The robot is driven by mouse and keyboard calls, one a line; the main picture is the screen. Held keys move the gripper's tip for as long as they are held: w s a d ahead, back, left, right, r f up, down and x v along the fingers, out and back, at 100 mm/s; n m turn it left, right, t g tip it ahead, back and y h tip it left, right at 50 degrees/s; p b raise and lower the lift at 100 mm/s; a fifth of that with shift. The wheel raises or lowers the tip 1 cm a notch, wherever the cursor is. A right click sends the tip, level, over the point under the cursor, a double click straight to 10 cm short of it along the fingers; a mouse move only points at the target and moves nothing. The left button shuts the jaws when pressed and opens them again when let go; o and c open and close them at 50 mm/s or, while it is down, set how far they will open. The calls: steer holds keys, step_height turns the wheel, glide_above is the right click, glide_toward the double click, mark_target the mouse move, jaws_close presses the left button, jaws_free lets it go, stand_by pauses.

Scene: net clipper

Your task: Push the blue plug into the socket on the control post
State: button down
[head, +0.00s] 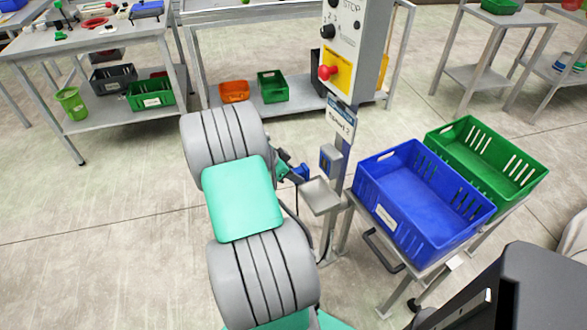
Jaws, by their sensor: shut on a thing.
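My gripper (291,172) shows small beyond my arm and is shut on the blue plug (301,173). The plug points right towards the control post (341,155). A blue and grey socket box (330,159) sits on the post, a little right of and above the plug in the picture. A gap shows between the plug and the box. The socket opening is too small to make out. My arm hides part of the gripper.
A small metal tray (320,195) juts from the post below the plug. The control panel (355,45) with a red button is above. A blue crate (425,200) and a green crate (487,160) stand on a stand at the right. Work tables (85,50) are behind.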

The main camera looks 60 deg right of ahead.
mark_target(306, 166)
stand_by(0.3)
steer(key=shift+s+d, duration=0.5)
steer(key=shift+d, duration=0.3)
steer(key=shift+s+d, duration=0.45)
steer(key=shift+d, duration=0.4)
steer(key=shift+s+d, duration=0.5)
steer(key=shift+d, duration=0.3)
steer(key=shift+b, duration=0.55)
steer(key=shift+s+d, duration=0.2)
steer(key=shift+d, duration=0.15)
stand_by(0.6)
steer(key=c, duration=1)
jaws_free()
steer(key=shift+o, duration=0.2)
steer(key=v, duration=0.7)
steer(key=shift+w+a+r, duration=0.1)
steer(key=shift+a+r, duration=0.2)
